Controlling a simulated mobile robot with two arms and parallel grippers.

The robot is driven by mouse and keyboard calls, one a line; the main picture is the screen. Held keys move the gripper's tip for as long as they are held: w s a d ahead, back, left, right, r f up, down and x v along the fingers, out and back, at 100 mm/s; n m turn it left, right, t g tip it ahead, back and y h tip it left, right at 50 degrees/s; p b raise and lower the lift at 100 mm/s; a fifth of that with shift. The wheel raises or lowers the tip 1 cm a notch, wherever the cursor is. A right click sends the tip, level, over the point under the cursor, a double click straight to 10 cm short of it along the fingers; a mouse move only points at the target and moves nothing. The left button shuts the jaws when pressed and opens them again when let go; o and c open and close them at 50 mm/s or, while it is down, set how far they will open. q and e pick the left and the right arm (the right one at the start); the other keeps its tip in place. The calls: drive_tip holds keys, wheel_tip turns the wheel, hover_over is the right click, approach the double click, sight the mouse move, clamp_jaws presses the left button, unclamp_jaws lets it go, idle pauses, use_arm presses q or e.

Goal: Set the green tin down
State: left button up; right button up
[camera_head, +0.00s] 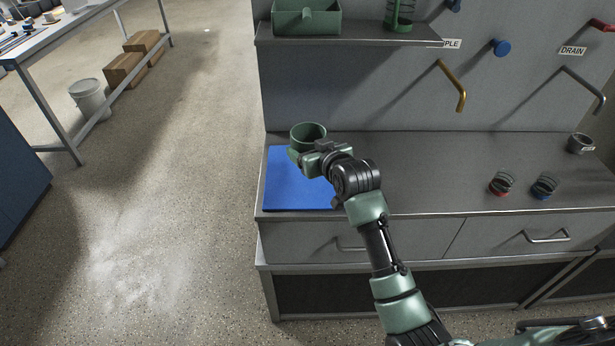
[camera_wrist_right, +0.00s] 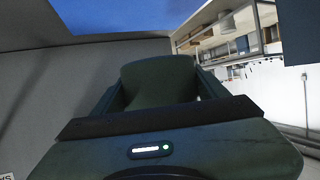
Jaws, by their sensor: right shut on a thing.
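The green tin (camera_head: 308,132) is a round, open-topped cup at the far edge of the blue mat (camera_head: 290,190) in the head view. My right gripper (camera_head: 301,156) is shut on the tin from its near side. In the right wrist view the tin (camera_wrist_right: 160,80) sits between the two fingers of the gripper (camera_wrist_right: 160,92). Part of the mat is hidden behind my arm. I cannot tell whether the tin's base touches the mat or hangs a little above it. My left gripper is not in view.
The grey counter (camera_head: 430,170) is clear right of the mat up to the red-based coil (camera_head: 502,183) and blue-based coil (camera_head: 544,186). A small grey cup (camera_head: 580,143) stands far right. A shelf (camera_head: 350,34) with a green bin (camera_head: 306,17) overhangs the back.

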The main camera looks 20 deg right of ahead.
sight(308, 185)
wheel_tip(308, 185, down, 10)
drive_tip(key=shift+a+r, duration=0.1)
idle(0.4)
drive_tip(key=o, duration=1.6)
drive_tip(key=shift+s, duration=0.15)
drive_tip(key=v, duration=1.1)
drive_tip(key=shift+s+r, duration=0.25)
drive_tip(key=shift+s, duration=0.1)
